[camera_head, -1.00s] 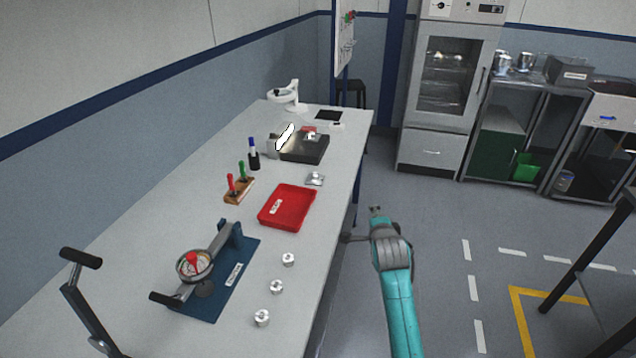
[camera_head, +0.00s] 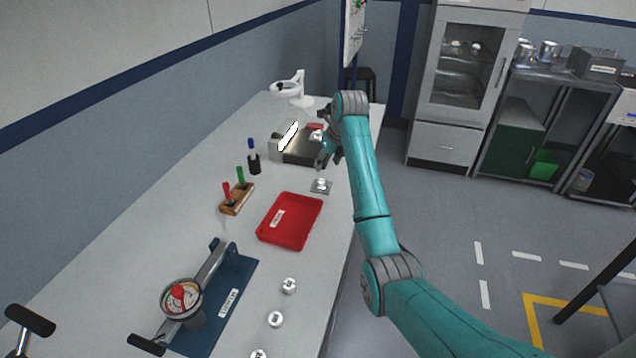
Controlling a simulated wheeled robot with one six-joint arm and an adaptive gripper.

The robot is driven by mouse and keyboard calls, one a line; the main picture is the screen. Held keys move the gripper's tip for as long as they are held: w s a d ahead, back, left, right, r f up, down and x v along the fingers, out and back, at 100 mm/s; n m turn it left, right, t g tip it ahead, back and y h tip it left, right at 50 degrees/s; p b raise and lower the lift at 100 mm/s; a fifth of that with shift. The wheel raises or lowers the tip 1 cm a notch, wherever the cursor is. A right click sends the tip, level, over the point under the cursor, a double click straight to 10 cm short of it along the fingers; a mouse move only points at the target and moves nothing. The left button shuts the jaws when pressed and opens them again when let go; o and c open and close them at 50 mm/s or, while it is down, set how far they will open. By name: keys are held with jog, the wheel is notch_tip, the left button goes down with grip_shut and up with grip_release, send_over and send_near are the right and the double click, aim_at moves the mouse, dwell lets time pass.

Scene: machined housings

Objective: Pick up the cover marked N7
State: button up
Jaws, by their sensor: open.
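No N7 mark is legible, so I cannot tell which part is that cover. Small round silver parts (camera_head: 289,286), (camera_head: 275,319) stand in a row along the bench's right edge, with another cut off at the bottom of the picture. Another silver part (camera_head: 321,184) sits on a small grey square plate beyond the red tray. One more silver piece (camera_head: 316,137) shows by the dark block. My gripper (camera_head: 323,163) is open, pointing down over the bench, just beyond the part on the square plate. Contact with anything is too small to tell.
A red tray (camera_head: 289,243) with a white label lies mid-bench. Left of it are a wooden holder (camera_head: 236,203) with red and green pens. A blue-based gauge fixture (camera_head: 225,317) is nearer. The dark block (camera_head: 297,158) and a white stand (camera_head: 290,87) are farther back.

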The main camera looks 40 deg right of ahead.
aim_at(322, 181)
jog(key=x, duration=0.4)
jog(key=shift+s+x, duration=0.1)
jog(key=shift+x, duration=1.2)
jog(key=shift+s+x, duration=0.15)
jog(key=shift+x, duration=1.2)
jog(key=shift+a+f, duration=0.1)
grip_shut()
